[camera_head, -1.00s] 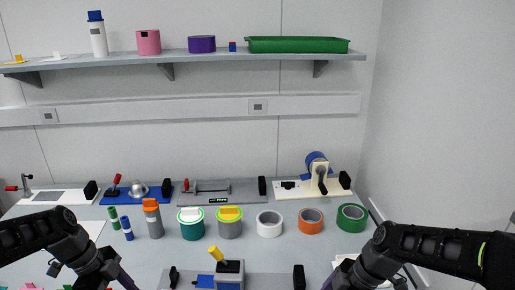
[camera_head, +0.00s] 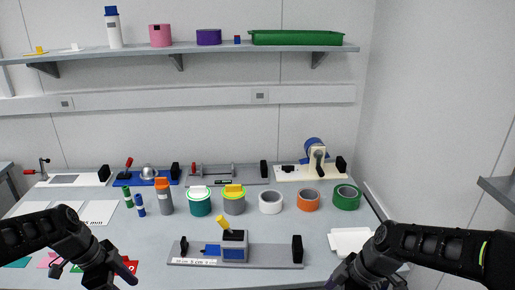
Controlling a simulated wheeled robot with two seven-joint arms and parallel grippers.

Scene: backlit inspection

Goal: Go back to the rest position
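My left gripper (camera_head: 122,274) reaches in from the lower left, over the front left of the table (camera_head: 170,235). Its dark fingers show beside a red card (camera_head: 122,268), and I cannot tell whether they are apart. My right gripper (camera_head: 335,283) is at the bottom edge in the lower right, mostly cut off by the frame. Neither gripper shows an object in it. Both arms are bent, one on each side of the front of the table.
A shelf (camera_head: 200,56) runs along the wall. A ledge (camera_head: 500,190) juts in at right.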

